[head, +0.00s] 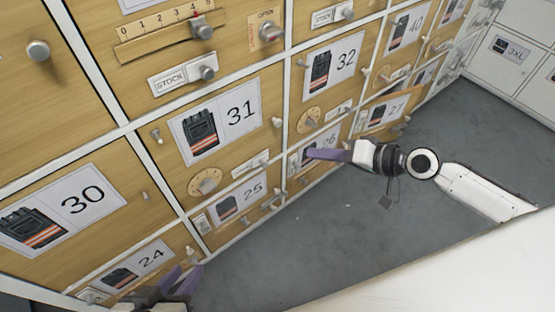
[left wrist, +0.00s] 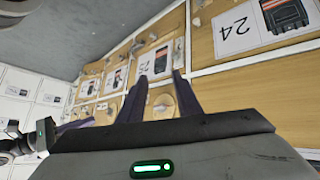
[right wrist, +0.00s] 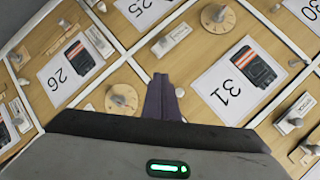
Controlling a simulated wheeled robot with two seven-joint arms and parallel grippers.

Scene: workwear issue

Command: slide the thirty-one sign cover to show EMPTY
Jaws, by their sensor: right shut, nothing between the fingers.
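The thirty-one door carries a card (head: 215,120) with a dark garment picture and the number 31. Its sign (head: 246,167) is a small white plate low on the door, right of a round dial (head: 204,182), with a grey knob at its right end. The sign also shows upside down in the right wrist view (right wrist: 178,36); its lettering is too small to read surely. My right gripper (head: 312,154) is shut and empty, in front of the lockers right of door 31, apart from the sign. My left gripper (head: 187,278) is open and empty, low near door 24.
Neighbouring doors carry similar cards, knobs, dials and signs. A STOCK sign (head: 178,82) with a knob sits on the panel above 31. Door 25 (head: 238,200) lies below, door 32 (head: 333,65) to the right. Grey floor (head: 300,250) is clear.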

